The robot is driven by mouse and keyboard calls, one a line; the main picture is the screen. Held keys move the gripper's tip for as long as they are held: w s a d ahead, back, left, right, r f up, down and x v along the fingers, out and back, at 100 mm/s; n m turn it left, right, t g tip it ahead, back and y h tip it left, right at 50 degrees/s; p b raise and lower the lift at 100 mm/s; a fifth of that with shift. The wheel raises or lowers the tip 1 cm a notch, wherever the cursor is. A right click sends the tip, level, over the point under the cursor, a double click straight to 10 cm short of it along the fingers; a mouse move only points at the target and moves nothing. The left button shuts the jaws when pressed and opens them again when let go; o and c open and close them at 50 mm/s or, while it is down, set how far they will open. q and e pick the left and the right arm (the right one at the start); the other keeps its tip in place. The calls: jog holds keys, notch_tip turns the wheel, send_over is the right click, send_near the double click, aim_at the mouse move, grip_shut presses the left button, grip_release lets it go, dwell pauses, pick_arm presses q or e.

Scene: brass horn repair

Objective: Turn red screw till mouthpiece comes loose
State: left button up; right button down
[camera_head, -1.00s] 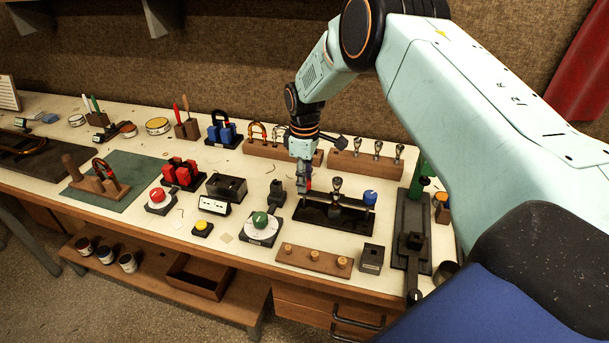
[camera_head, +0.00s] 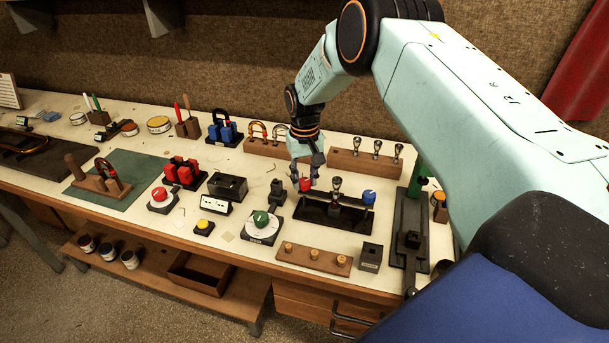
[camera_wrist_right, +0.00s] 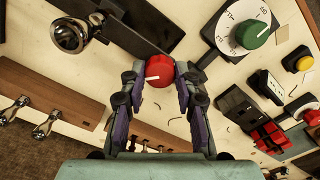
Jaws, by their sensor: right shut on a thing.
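The red screw (camera_head: 305,185) is a round red knob with a white mark, at the left end of a black fixture (camera_head: 320,215). My right gripper (camera_head: 305,175) points down at it. In the right wrist view the red screw (camera_wrist_right: 158,70) sits between the fingertips of the right gripper (camera_wrist_right: 160,76), which is shut on it. A silver mouthpiece (camera_head: 337,185) stands upright in the middle of the fixture; it also shows in the right wrist view (camera_wrist_right: 68,36). A blue knob (camera_head: 369,197) is at the fixture's right end. My left gripper is out of view.
A wooden block (camera_head: 350,162) with several mouthpieces stands behind the fixture. A green-knobbed dial (camera_head: 264,227) is to the left. A wooden strip with pegs (camera_head: 312,259) lies in front. A tall black stand (camera_head: 410,250) is at the right.

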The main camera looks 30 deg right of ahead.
jog(key=m, duration=0.5)
jog(key=shift+w+r+m+p, duration=0.25)
jog(key=shift+r+m+p, duration=0.05)
jog(key=shift+p, duration=0.1)
jog(key=shift+m+p, duration=0.3)
jog(key=shift+m, duration=1.9)
jog(key=c, duration=1.3)
grip_release()
jog(key=o, duration=0.3)
jog(key=shift+s+f, duration=0.15)
jog(key=shift+s, duration=0.05)
